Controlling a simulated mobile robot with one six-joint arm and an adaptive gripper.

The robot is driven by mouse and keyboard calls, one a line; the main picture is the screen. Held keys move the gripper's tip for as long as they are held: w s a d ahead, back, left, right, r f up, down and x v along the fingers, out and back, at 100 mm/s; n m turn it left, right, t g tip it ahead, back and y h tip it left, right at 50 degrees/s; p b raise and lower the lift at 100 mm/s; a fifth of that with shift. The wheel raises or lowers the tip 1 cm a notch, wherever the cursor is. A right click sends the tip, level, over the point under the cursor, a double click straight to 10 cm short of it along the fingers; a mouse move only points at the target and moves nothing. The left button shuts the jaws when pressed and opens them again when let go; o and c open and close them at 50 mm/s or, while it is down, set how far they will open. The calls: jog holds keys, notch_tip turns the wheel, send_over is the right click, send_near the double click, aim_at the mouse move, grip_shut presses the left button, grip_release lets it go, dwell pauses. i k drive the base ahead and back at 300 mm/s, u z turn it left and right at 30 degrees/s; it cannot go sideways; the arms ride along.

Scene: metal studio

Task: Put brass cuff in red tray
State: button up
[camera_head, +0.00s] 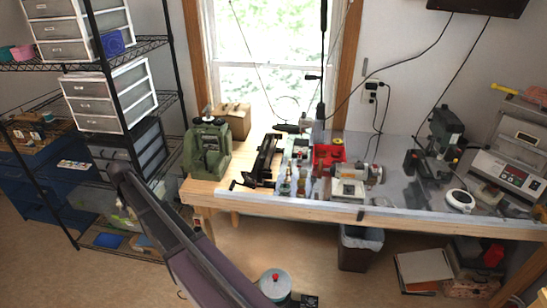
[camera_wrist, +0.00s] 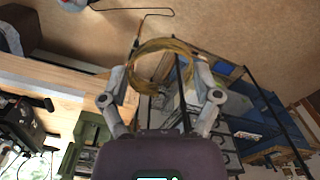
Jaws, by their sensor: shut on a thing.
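The brass cuff (camera_wrist: 162,43) is a thin, open yellow-brown ring in the wrist view. My gripper (camera_wrist: 166,72) is shut on it, with one finger at each side of the ring. The cuff is clear of any surface in that view, with the shelving and floor behind it. In the head view, neither my gripper nor the cuff can be made out; my dark arm crosses the lower left. A red tray (camera_head: 329,151) stands on the workbench near the window. Its inside is too small to make out.
The workbench (camera_head: 255,203) carries a green machine (camera_head: 207,149), a black vise-like tool (camera_head: 262,164), small bottles (camera_head: 284,184) and a grey machine (camera_head: 351,181) close to the tray. A wire shelf (camera_head: 171,97) with drawers stands left.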

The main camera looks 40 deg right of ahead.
aim_at(324, 165)
jog(key=z, duration=1.8)
jog(key=i, duration=1)
jog(key=u, duration=0.05)
